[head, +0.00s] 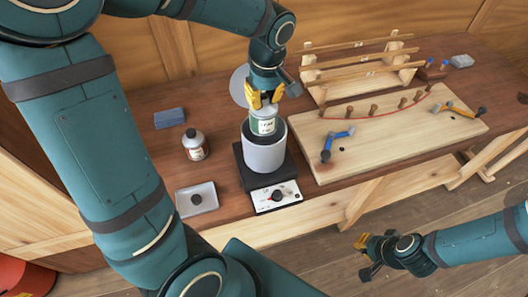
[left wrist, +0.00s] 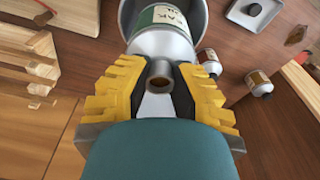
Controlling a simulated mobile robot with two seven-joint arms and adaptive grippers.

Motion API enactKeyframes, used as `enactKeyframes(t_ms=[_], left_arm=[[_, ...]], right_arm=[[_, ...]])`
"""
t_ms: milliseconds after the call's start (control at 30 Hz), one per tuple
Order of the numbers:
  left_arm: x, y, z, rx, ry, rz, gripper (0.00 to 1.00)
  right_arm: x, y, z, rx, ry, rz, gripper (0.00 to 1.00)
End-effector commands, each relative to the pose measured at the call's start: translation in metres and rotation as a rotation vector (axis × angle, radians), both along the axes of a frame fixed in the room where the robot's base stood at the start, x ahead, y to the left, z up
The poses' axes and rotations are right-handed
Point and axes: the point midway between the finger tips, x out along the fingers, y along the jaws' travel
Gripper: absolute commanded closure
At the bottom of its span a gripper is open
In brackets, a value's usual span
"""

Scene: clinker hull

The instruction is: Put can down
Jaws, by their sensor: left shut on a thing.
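The can (head: 264,121) is pale metal with a green and white label. My left gripper (head: 264,97) is shut on its top end, pointing down. In the left wrist view the yellow fingers (left wrist: 160,92) sit on either side of the narrow top of the can (left wrist: 163,45). The can is upright at the mouth of a grey pot (head: 264,153), its lower part hidden by the pot's rim. I cannot tell whether it touches the pot's floor. My right gripper (head: 364,256) is low over the floor at the front right, apart from everything; its opening is unclear.
The pot stands on a black heater with a white dial panel (head: 276,196). A bottle (head: 195,145), a blue block (head: 169,118) and a grey tray (head: 197,199) are to its left. A wooden board (head: 400,150) with pegs and clamps lies right. Bare bench shows between the left items.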

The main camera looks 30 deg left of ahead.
Motion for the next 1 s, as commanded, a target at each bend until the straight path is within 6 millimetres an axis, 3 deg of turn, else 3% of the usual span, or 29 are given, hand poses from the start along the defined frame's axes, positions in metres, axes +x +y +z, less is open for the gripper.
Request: enactKeyframes(t_ms=[100, 500, 733, 1000], left_arm=[[0.000, 0.000, -0.021, 0.000, -0.002, 0.000, 1.00], [0.000, 0.000, -0.079, 0.000, -0.001, 0.000, 1.00], [0.000, 0.000, -0.095, 0.001, -0.003, 0.000, 1.00], [0.000, 0.000, -0.126, 0.000, -0.004, 0.000, 1.00]], right_arm=[[0.000, 0.000, -0.014, -0.003, 0.000, -0.002, 1.00], [0.001, 0.001, -0.022, -0.005, -0.001, -0.001, 1.00], [0.001, 0.001, -0.024, -0.005, -0.001, -0.001, 1.00], [0.001, 0.001, -0.028, -0.006, 0.000, -0.001, 1.00]])
